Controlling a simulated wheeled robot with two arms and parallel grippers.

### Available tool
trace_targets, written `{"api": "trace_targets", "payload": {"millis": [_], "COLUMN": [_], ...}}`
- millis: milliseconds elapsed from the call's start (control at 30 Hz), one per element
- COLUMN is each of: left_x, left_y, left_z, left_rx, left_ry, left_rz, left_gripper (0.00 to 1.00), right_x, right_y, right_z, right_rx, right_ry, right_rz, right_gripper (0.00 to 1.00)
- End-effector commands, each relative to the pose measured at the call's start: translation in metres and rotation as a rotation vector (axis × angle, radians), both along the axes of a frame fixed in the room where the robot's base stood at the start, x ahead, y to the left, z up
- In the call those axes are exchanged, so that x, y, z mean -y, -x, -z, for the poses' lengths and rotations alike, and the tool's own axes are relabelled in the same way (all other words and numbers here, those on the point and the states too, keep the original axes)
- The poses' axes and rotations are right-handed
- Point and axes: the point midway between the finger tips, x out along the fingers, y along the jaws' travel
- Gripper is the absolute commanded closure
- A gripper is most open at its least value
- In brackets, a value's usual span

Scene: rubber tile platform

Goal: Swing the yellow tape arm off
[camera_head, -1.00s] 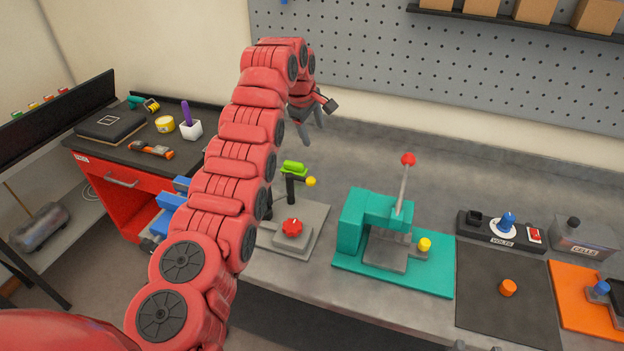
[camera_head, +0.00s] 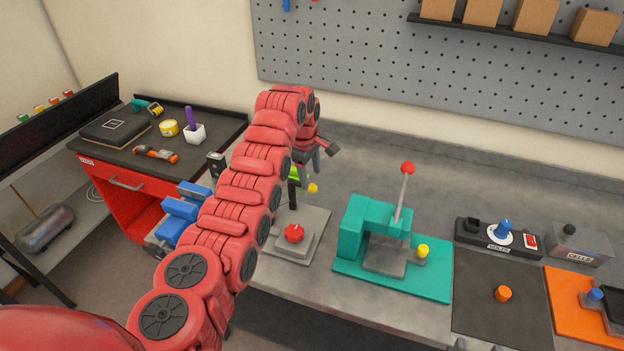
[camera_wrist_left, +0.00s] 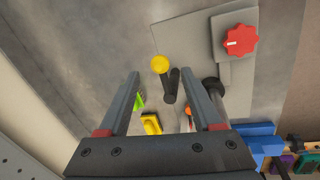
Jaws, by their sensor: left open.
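A grey base plate (camera_head: 313,222) with a red knob (camera_head: 294,233) sits on the bench. A black post (camera_head: 292,192) rises behind the knob. A green piece (camera_head: 297,174) and a yellow ball (camera_head: 313,188) show at its top, partly covered by my arm. My left gripper (camera_head: 309,166) is open over the post. In the left wrist view, the yellow ball (camera_wrist_left: 160,64) and dark post (camera_wrist_left: 170,88) appear between the open fingers. A green piece (camera_wrist_left: 139,102) and a yellow piece (camera_wrist_left: 151,124) show nearer the palm. I cannot tell which part is the tape arm, or whether the fingers touch anything.
A teal fixture (camera_head: 365,226) with an upright red-tipped lever (camera_head: 407,168) stands to the right. Beyond it are a dark mat (camera_head: 500,320) and a meter box (camera_head: 484,235). A red cabinet (camera_head: 128,210) and blue parts (camera_head: 180,210) lie left. Bare bench is behind the post.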

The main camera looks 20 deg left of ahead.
Motion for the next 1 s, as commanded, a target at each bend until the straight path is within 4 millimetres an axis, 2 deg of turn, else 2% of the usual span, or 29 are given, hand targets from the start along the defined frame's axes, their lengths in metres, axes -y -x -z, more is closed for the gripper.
{"api": "trace_targets", "payload": {"millis": [100, 300, 733, 767, 1000], "left_x": [0.001, 0.001, 0.002, 0.002, 0.001], "left_y": [-0.003, -0.008, -0.009, -0.009, -0.009], "left_z": [0.021, 0.039, 0.048, 0.048, 0.047], "left_rx": [-0.007, -0.002, 0.000, 0.000, -0.001], "left_ry": [-0.002, -0.003, -0.002, -0.002, -0.002], "left_rz": [0.001, 0.000, 0.001, 0.001, 0.000], "left_gripper": [0.34, 0.34, 0.34, 0.36, 0.79], "right_x": [0.000, 0.000, 0.000, 0.000, 0.000], "right_y": [0.000, 0.000, 0.000, 0.000, 0.000], "right_z": [-0.011, -0.015, -0.016, -0.016, -0.016], "right_rx": [0.000, 0.000, 0.000, 0.000, 0.000], "right_ry": [0.000, 0.000, 0.000, 0.000, 0.000], "right_rz": [0.000, 0.000, 0.000, 0.000, 0.000], "right_gripper": [0.50, 0.50, 0.50, 0.50, 0.50]}}
